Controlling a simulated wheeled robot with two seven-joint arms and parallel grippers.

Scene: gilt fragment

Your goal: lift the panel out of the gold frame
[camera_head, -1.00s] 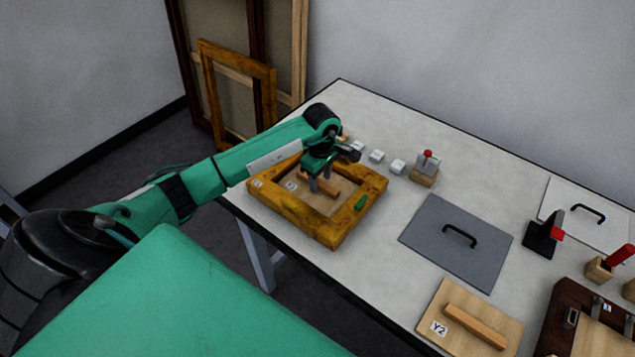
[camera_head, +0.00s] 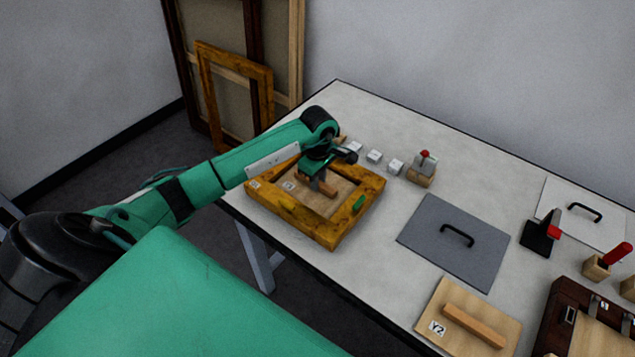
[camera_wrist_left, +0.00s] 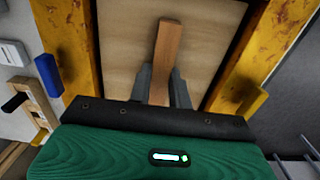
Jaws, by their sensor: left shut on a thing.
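The gold frame (camera_head: 332,239) lies flat on the near left part of the table. The wooden panel (camera_head: 334,207) lies inside it, with a wooden bar handle across its top; a small label shows on the panel's left part. My left gripper (camera_head: 322,186) reaches down over the panel and is shut on the bar handle. In the left wrist view the two grey fingers (camera_wrist_left: 160,85) clasp the handle (camera_wrist_left: 168,50) from both sides, and the panel (camera_wrist_left: 120,35) sits between the frame's sides (camera_wrist_left: 72,35). My right gripper is not in view.
A green tab (camera_head: 359,204) and a yellow one stand on the frame's rim; the wrist view shows a blue tab (camera_wrist_left: 48,74). Several white blocks (camera_head: 374,157) lie behind. A grey plate with a black handle (camera_head: 430,222) and the Y2 board (camera_head: 492,316) lie to the right.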

